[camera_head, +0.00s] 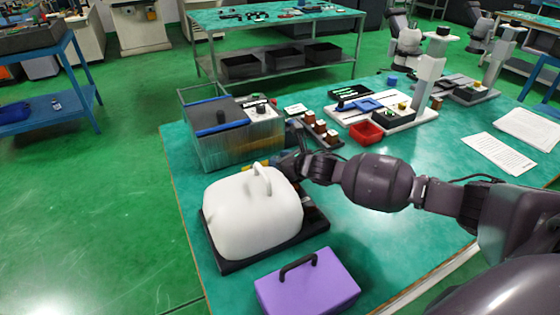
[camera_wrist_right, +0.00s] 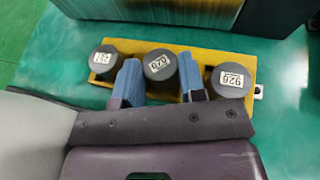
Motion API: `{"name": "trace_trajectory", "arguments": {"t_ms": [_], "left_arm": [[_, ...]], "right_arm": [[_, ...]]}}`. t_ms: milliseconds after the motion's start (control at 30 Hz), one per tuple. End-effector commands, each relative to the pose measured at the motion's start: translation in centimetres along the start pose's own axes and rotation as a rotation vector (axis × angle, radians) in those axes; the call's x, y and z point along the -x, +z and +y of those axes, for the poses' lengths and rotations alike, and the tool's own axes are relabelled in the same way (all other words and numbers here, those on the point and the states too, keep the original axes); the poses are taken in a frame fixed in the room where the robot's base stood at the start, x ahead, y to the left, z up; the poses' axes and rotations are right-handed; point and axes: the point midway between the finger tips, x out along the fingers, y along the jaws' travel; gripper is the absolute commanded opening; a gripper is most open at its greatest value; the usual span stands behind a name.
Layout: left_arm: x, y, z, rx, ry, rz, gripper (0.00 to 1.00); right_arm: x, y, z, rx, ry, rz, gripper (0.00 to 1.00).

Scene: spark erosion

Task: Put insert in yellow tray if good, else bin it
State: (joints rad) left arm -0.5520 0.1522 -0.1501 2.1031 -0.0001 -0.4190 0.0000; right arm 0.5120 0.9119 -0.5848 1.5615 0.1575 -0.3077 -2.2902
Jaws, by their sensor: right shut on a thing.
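A yellow tray (camera_wrist_right: 200,50) lies on the green bench top in the right wrist view. Three dark round inserts with white number labels sit in it in a row: a left one (camera_wrist_right: 108,57), a middle one (camera_wrist_right: 160,72) and a right one (camera_wrist_right: 230,86). My right gripper (camera_wrist_right: 158,80) has its blue fingers on either side of the middle insert and is shut on it. The insert is still at the tray. In the head view, my right gripper (camera_head: 284,163) is behind the white cover, and only a yellow bit of the tray (camera_head: 252,164) shows. My left gripper is not in view.
A white rounded cover (camera_head: 240,215) on a dark base stands close in front of my right gripper. A clear tank (camera_head: 235,140) stands just behind it. A purple case (camera_head: 308,285) lies at the near edge. A red bin (camera_head: 366,132) stands farther right.

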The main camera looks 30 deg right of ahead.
Motion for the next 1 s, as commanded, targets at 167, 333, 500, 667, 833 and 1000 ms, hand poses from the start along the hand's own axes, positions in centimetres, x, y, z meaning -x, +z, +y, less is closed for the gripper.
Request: {"name": "trace_trajectory", "arguments": {"t_ms": [167, 333, 500, 667, 833, 1000], "left_arm": [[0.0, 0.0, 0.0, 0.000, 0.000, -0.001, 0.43], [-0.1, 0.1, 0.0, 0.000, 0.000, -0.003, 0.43], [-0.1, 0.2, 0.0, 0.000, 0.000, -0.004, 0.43], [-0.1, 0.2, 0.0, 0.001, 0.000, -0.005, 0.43], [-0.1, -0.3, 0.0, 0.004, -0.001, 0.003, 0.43], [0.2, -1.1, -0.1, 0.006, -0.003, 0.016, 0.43]], "right_arm": [[0.0, 0.1, 0.0, 0.001, 0.000, -0.003, 0.04], [-0.1, -0.1, 0.0, 0.000, 0.000, -0.001, 0.51], [-0.1, -0.1, 0.0, 0.000, 0.000, -0.001, 0.63], [-0.1, -0.1, 0.0, 0.000, 0.000, -0.001, 0.63], [0.8, 0.3, -0.1, 0.001, -0.001, -0.001, 0.63], [3.6, 0.5, -0.1, 0.002, -0.001, -0.003, 0.63]]}}
